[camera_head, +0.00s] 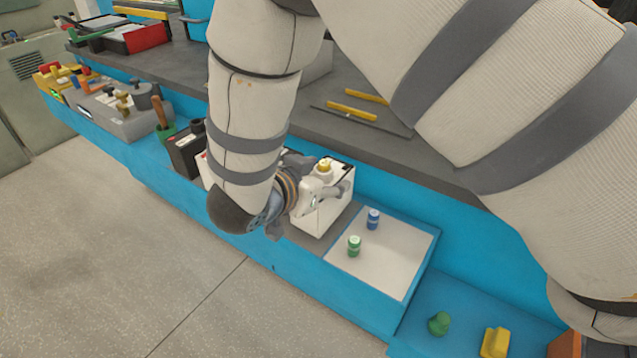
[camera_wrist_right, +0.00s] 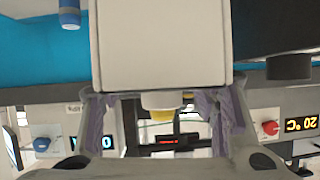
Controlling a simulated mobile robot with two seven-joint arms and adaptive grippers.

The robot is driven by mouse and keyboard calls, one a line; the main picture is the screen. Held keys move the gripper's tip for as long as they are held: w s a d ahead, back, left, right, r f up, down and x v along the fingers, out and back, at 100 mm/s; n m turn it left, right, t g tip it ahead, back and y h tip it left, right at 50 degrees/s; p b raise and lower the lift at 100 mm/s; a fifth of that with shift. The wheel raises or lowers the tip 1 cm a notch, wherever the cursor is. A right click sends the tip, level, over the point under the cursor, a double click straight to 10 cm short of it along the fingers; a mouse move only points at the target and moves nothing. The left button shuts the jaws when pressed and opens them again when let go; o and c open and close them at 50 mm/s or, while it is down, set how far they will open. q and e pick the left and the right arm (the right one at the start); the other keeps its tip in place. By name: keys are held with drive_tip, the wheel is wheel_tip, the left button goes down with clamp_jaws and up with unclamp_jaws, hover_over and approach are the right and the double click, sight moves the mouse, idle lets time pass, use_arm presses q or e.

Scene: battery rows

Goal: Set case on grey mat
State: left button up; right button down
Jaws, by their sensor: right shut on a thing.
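A white case (camera_head: 318,214) with a yellow-capped knob on top is in my right gripper (camera_head: 318,196), at the middle of the head view. In the right wrist view the white case (camera_wrist_right: 160,45) fills the top middle, its yellow-tipped knob (camera_wrist_right: 162,108) between the two fingers of my right gripper (camera_wrist_right: 163,112). The case is beside the left edge of a pale grey panel (camera_head: 385,262) set in a blue frame. I cannot tell whether its base touches the shelf. My forearm hides part of the shelf to its left. My left gripper is out of view.
A green battery (camera_head: 354,246) and a blue battery (camera_head: 373,219) stand on the pale panel. A black case (camera_head: 184,152) stands left of my forearm. A green piece (camera_head: 438,323) and a yellow piece (camera_head: 495,342) lie on the lower blue shelf. Yellow bars (camera_head: 352,112) lie on the bench behind.

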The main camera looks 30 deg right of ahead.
drive_tip(key=shift+f, duration=0.8)
drive_tip(key=shift+r, duration=0.2)
drive_tip(key=c, duration=0.6)
unclamp_jaws()
drive_tip(key=shift+f, duration=0.15)
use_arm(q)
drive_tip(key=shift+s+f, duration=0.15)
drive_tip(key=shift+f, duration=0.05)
use_arm(e)
drive_tip(key=shift+a+r, duration=0.15)
drive_tip(key=shift+r, duration=0.1)
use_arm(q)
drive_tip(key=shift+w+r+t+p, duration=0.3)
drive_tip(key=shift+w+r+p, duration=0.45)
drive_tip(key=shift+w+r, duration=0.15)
use_arm(e)
drive_tip(key=v, duration=1.1)
drive_tip(key=shift+s+a, duration=0.15)
drive_tip(key=shift+a, duration=0.15)
